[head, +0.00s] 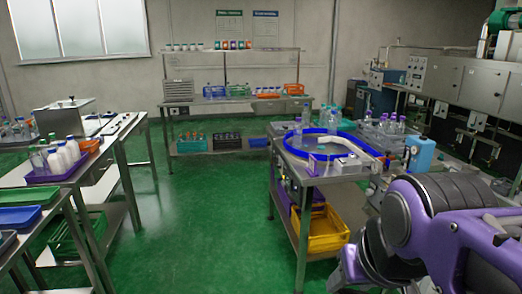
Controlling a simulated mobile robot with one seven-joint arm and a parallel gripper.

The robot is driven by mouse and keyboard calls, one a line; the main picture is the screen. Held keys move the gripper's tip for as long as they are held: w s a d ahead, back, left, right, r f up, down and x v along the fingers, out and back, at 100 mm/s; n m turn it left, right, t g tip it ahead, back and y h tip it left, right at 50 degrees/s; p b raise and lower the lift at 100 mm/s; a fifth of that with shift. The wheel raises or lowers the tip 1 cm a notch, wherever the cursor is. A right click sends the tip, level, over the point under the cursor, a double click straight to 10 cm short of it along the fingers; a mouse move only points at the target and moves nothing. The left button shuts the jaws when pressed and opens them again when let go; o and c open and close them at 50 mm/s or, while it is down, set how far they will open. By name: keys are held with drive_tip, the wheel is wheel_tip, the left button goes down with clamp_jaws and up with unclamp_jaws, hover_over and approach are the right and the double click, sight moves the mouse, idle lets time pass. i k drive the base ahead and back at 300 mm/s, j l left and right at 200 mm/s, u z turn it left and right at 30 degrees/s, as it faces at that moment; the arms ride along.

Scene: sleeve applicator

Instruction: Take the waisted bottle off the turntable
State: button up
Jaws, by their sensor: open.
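The turntable (290,147) has a raised blue rim and sits on a steel table right of centre. A small clear bottle (298,126) stands at its left rim. It is too small to tell whether its sides are waisted. Teal-capped bottles (331,117) show at the turntable's far side; I cannot tell whether they stand on it or behind it. My purple and black arm fills the lower right, in front of the table's right end.
Purple-capped bottles (392,122) stand right of the turntable, near a light blue box (420,154). A yellow crate (328,232) is on the table's lower shelf. Benches with trays line the left, and a shelf rack (235,102) stands at the back. The green floor (205,225) between is clear.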

sight(298, 129)
drive_tip(key=i+j+z, duration=0.25)
drive_tip(key=i, duration=0.35)
drive_tip(key=i+z, duration=0.1)
drive_tip(key=z, duration=0.35)
drive_tip(key=i+j+z, duration=0.1)
drive_tip(key=z, duration=0.35)
drive_tip(key=i+j+z, duration=0.25)
drive_tip(key=j+z, duration=0.3)
drive_tip(key=j, duration=0.15)
drive_tip(key=i+j, duration=0.1)
drive_tip(key=j, duration=0.3)
drive_tip(key=i+j+z, duration=0.1)
drive_tip(key=j, duration=0.3)
drive_tip(key=i+j+z, duration=0.1)
drive_tip(key=j, duration=0.35)
drive_tip(key=i+j, duration=0.1)
drive_tip(key=j, duration=0.3)
drive_tip(key=k+j, duration=0.2)
drive_tip(key=k+j+z, duration=0.1)
drive_tip(key=j, duration=0.35)
drive_tip(key=i+l, duration=0.1)
drive_tip(key=i, duration=0.2)
drive_tip(key=u, duration=0.05)
